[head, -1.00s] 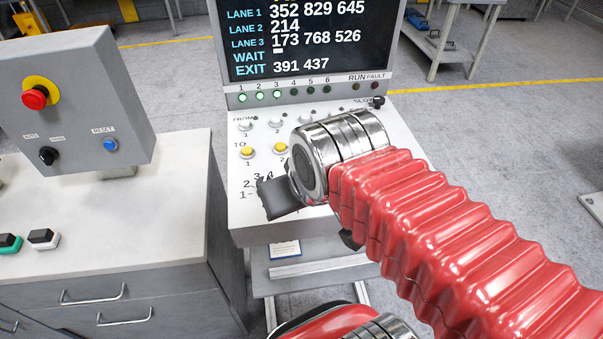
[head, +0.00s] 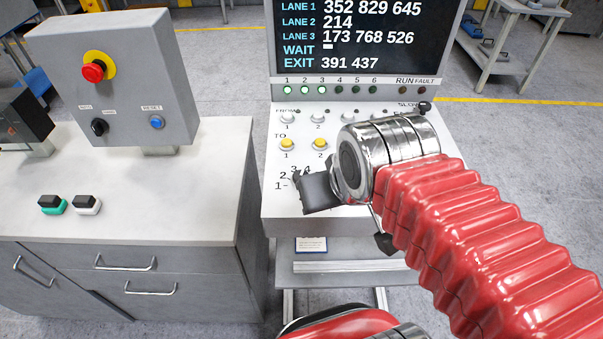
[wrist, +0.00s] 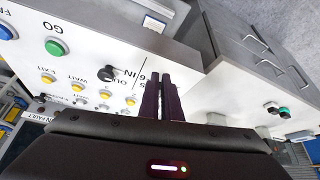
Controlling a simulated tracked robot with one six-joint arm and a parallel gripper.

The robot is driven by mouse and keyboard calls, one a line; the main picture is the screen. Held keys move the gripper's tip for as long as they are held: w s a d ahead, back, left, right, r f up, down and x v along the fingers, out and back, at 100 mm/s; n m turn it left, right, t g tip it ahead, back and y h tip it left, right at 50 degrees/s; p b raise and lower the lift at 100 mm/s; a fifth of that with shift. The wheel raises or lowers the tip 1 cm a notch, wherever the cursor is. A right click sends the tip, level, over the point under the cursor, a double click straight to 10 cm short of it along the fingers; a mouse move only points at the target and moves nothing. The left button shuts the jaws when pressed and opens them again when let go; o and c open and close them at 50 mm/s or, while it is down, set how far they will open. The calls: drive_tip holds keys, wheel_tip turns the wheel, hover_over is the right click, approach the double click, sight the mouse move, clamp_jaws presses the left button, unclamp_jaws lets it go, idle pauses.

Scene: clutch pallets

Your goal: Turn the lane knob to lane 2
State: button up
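The lane dial's printed numbers (head: 287,182) show on the sloping white panel in the head view, with 1 to 4 readable. The knob itself is hidden behind my gripper in the head view, so I cannot read its setting. In the wrist view, the two dark fingers of my gripper (wrist: 162,78) point at the panel, close together with a narrow gap. The printed 6 and 5 of a dial show just beside their tips. I cannot tell whether the fingers hold the knob.
A screen (head: 365,38) above lists the lanes. Yellow TO buttons (head: 319,143) sit near the dial. Another black knob (wrist: 110,72) lies by the IN/OUT print. A grey box with a red stop button (head: 94,70) stands on the cabinet (head: 150,220) at left.

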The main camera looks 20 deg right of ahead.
drive_tip(key=shift+o, duration=1.4)
drive_tip(key=shift+w+f, duration=0.15)
drive_tip(key=shift+f, duration=0.25)
drive_tip(key=shift+o, duration=0.7)
drive_tip(key=shift+w+f+g, duration=0.2)
drive_tip(key=shift+w+g, duration=0.1)
drive_tip(key=o, duration=0.6)
drive_tip(key=w+r+g, duration=0.1)
drive_tip(key=w, duration=0.2)
drive_tip(key=w+r+g, duration=0.1)
drive_tip(key=w+r, duration=0.1)
drive_tip(key=w, duration=0.2)
drive_tip(key=w+a+r+n+g, duration=0.1)
drive_tip(key=w, duration=0.3)
drive_tip(key=shift+r, duration=0.4)
drive_tip(key=shift+o, duration=0.2)
drive_tip(key=r, duration=0.1)
drive_tip(key=r+g, duration=0.1)
drive_tip(key=r, duration=0.1)
drive_tip(key=r+n+g, duration=0.1)
drive_tip(key=r, duration=0.1)
drive_tip(key=shift+w, duration=0.35)
wheel_tip(320, 180, down, 14)
drive_tip(key=shift+r, duration=0.1)
